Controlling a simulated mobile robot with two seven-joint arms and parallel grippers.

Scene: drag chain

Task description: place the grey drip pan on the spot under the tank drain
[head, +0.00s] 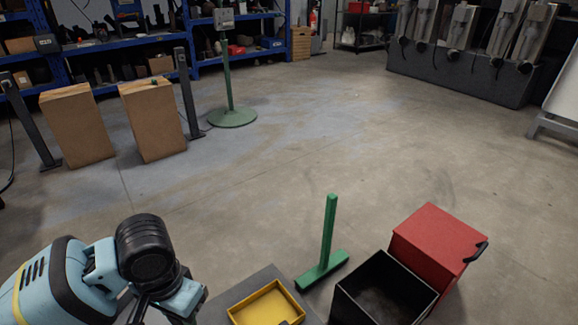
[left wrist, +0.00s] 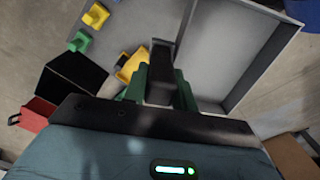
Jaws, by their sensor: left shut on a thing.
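The grey drip pan (left wrist: 240,45) is a shallow, rimmed tray at the upper right of the left wrist view. My left gripper (left wrist: 160,78) is shut at the pan's near-left side wall; the exact contact is hidden behind the dark finger. The pan looks empty inside. In the head view my left arm comes in at the lower left, and its fingers and the pan are not clearly seen. My right gripper is in neither view. I cannot make out the tank drain or the spot under it.
A yellow tray (head: 240,314) sits on a grey surface (head: 243,284) at bottom centre. Beside it are a green T-shaped piece (head: 328,235), a black open bin (head: 348,304) and a red box (head: 437,240). Two brown boxes (head: 78,130) stand far left. The middle floor is clear.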

